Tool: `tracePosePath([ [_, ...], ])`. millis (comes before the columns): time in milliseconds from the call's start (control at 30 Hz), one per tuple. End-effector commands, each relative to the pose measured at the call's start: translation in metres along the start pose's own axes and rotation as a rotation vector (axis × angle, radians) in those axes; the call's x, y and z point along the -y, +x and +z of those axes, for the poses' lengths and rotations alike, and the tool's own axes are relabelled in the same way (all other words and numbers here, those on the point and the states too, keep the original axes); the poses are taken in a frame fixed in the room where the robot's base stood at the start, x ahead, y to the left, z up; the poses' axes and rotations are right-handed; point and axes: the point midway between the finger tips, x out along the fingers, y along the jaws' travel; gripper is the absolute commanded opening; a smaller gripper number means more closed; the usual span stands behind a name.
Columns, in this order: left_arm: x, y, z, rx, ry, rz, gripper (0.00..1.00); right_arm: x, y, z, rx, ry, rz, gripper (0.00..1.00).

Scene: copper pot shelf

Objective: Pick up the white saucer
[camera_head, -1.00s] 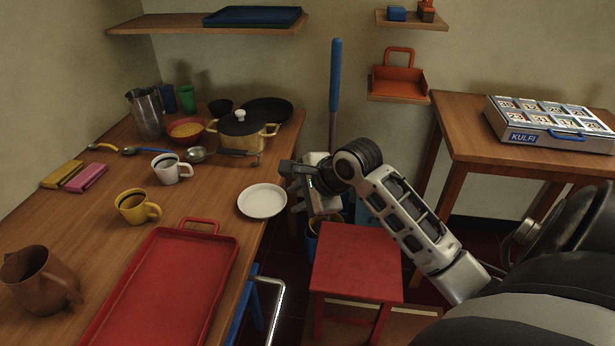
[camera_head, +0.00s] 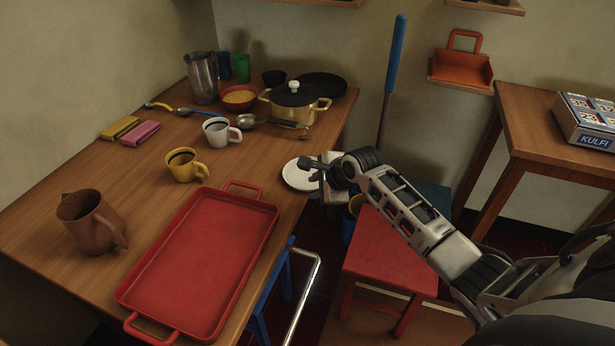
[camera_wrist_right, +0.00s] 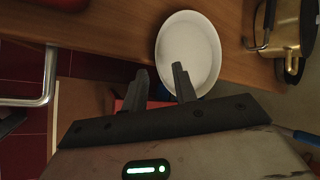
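The white saucer (camera_head: 295,176) lies flat near the right edge of the wooden table, and in the right wrist view (camera_wrist_right: 188,48) it is ahead of the fingers. My right gripper (camera_head: 311,168) is at the saucer's right side and covers part of its rim in the head view. In the right wrist view its two fingers (camera_wrist_right: 158,80) are apart with nothing between them. One fingertip overlaps the near rim of the saucer there; I cannot tell if they touch. My left gripper is not in view.
A red tray (camera_head: 205,262) lies on the table in front of the saucer. A brass pot (camera_head: 293,108) and a ladle (camera_head: 248,121) are behind it; white (camera_head: 217,131) and yellow (camera_head: 184,167) cups are left. A red stool (camera_head: 390,250) stands below the gripper.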

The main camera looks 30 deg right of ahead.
Motion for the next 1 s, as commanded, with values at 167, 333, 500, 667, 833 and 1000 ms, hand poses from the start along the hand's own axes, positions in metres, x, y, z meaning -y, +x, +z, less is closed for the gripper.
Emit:
tracePosePath([
  [167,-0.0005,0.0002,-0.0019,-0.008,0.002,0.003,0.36,-0.0005,0.0134,-0.0001,0.000,0.001,0.000,0.28],
  [333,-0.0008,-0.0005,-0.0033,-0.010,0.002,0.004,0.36,-0.0004,0.0132,0.0000,0.000,0.000,-0.001,0.28],
  [500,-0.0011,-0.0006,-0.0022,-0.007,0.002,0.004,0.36,-0.0004,0.0130,-0.0002,0.000,0.000,0.000,0.00],
  [667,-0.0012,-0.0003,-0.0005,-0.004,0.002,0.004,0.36,-0.0006,0.0130,-0.0003,0.000,0.000,0.000,0.00],
  [833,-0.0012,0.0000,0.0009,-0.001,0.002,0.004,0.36,-0.0001,0.0127,-0.0001,0.000,0.000,-0.001,0.00],
  [1000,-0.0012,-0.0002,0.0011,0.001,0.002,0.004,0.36,0.0027,0.0092,0.0018,0.001,0.000,-0.002,0.00],
])
